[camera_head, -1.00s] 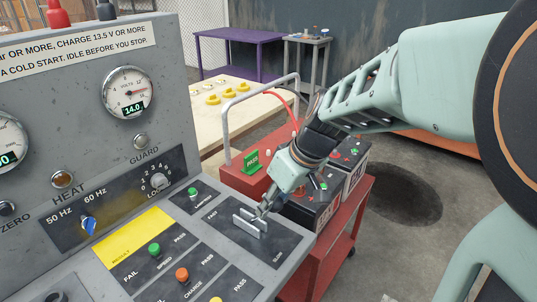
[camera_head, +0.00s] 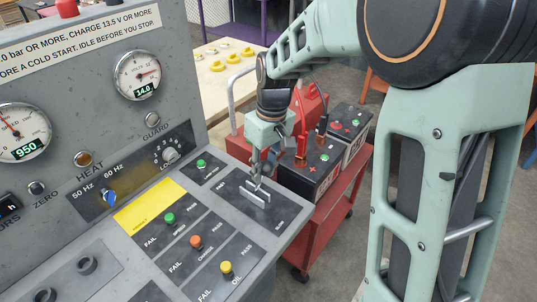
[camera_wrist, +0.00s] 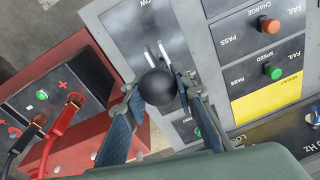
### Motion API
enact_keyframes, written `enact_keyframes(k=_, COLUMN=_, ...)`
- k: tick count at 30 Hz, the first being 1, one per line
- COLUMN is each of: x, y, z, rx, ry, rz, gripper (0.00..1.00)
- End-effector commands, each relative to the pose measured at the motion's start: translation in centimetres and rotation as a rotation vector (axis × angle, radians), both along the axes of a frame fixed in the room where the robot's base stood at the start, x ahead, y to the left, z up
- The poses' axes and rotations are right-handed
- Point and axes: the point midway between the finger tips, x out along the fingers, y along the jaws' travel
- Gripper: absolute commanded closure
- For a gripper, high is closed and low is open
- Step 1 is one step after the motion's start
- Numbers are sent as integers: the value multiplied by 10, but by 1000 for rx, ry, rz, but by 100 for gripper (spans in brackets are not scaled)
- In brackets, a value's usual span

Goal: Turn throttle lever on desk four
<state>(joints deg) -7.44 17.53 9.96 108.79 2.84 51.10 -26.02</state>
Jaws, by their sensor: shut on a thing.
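The throttle lever's black ball knob (camera_wrist: 158,88) sits between my fingers in the wrist view, above two pale parallel guide rails. My gripper (camera_wrist: 160,82) is shut on it, one finger on each side. In the head view my gripper (camera_head: 258,180) points down at the throttle panel (camera_head: 232,190), whose slot runs between the FAST and SLOW labels. The knob is hidden behind my fingers there. The metal guide rails (camera_head: 255,197) stand up from the panel.
A gauge (camera_head: 22,132) reads 950. A red cart (camera_head: 328,215) with batteries (camera_head: 318,165) stands close to the right.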

Motion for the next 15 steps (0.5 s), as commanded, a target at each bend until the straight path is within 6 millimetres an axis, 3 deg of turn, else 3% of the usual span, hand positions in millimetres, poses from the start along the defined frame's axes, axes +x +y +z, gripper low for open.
enact_keyframes(k=1, x=4, y=5, z=9, rx=-18, ry=11, rz=6, gripper=100)
enact_keyframes(k=15, x=14, y=14, z=7, rx=-106, ry=70, rz=-1, gripper=100)
